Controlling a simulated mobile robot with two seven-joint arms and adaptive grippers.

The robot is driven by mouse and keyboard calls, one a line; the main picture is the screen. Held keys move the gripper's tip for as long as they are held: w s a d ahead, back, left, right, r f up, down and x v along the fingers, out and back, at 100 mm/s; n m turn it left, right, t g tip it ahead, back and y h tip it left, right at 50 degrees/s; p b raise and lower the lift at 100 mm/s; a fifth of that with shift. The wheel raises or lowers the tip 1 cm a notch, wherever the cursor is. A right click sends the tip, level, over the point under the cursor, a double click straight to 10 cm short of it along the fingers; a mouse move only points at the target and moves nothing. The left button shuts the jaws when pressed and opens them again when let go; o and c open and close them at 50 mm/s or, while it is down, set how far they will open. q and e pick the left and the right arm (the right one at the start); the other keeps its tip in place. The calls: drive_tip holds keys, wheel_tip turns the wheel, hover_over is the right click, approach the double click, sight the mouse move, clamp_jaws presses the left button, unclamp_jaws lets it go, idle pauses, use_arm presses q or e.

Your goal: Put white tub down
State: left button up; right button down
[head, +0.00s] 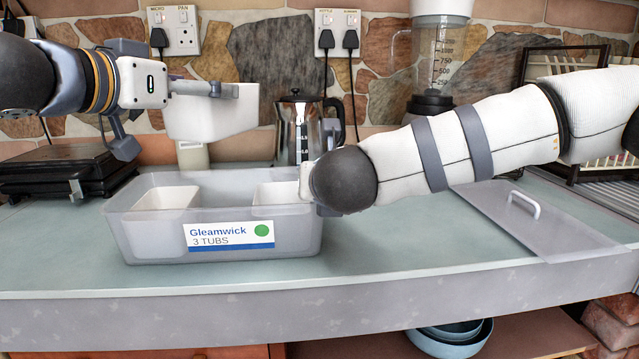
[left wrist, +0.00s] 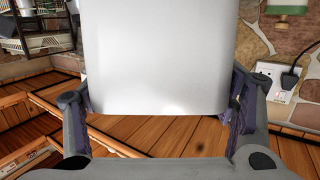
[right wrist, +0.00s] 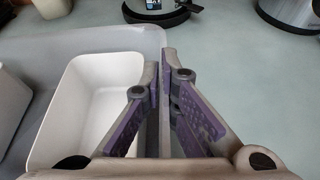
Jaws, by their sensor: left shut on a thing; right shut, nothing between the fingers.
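My left gripper (left wrist: 160,100) is shut on a white tub (head: 212,112). It holds the tub in the air, above and behind the grey crate (head: 150,240) in the head view. The tub fills the upper middle of the left wrist view (left wrist: 160,55), between the fingers. The crate, labelled "Gleamwick 3 TUBS", contains a white tub at its left (head: 165,198) and another at its right (head: 275,194). My right gripper (right wrist: 165,70) is shut and empty at the crate's right end, beside the right tub (right wrist: 100,110). My own arm mostly hides it in the head view.
A clear lid (head: 540,225) with a white handle lies on the counter at the right. A metal pot (head: 296,125) and a blender (head: 432,70) stand behind. A black appliance (head: 65,172) is at the left, a dish rack (head: 570,65) at the back right.

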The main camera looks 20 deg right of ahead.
sight(211, 110)
use_arm(q)
drive_tip(key=shift+d+f, duration=0.15)
drive_tip(key=shift+f, duration=0.15)
drive_tip(key=shift+w+d+f+n+t+y, duration=0.1)
drive_tip(key=shift+d+f+n+t+y, duration=0.15)
drive_tip(key=shift+f+n+t+y, duration=0.3)
drive_tip(key=shift+d+f+n+t+y, duration=0.2)
drive_tip(key=shift+f+n+t+y, duration=0.2)
drive_tip(key=shift+y, duration=0.25)
drive_tip(key=shift+d+f+n+t+y, duration=0.15)
drive_tip(key=shift+n+t+y, duration=0.4)
drive_tip(key=shift+n+y, duration=0.5)
drive_tip(key=shift+s+n+y, duration=0.25)
drive_tip(key=shift+n+y, duration=0.25)
drive_tip(key=shift+y, duration=0.35)
drive_tip(key=shift+s+d+n+t+y, duration=0.1)
drive_tip(key=shift+s+n+t+y, duration=0.15)
drive_tip(key=shift+y, duration=0.25)
use_arm(e)
drive_tip(key=shift+d, duration=0.1)
use_arm(q)
wheel_tip(211, 110, down, 9)
drive_tip(key=shift+a+f, duration=0.15)
drive_tip(key=shift+a, duration=0.05)
drive_tip(key=shift+w+f+n, duration=0.1)
drive_tip(key=shift+f+n, duration=0.15)
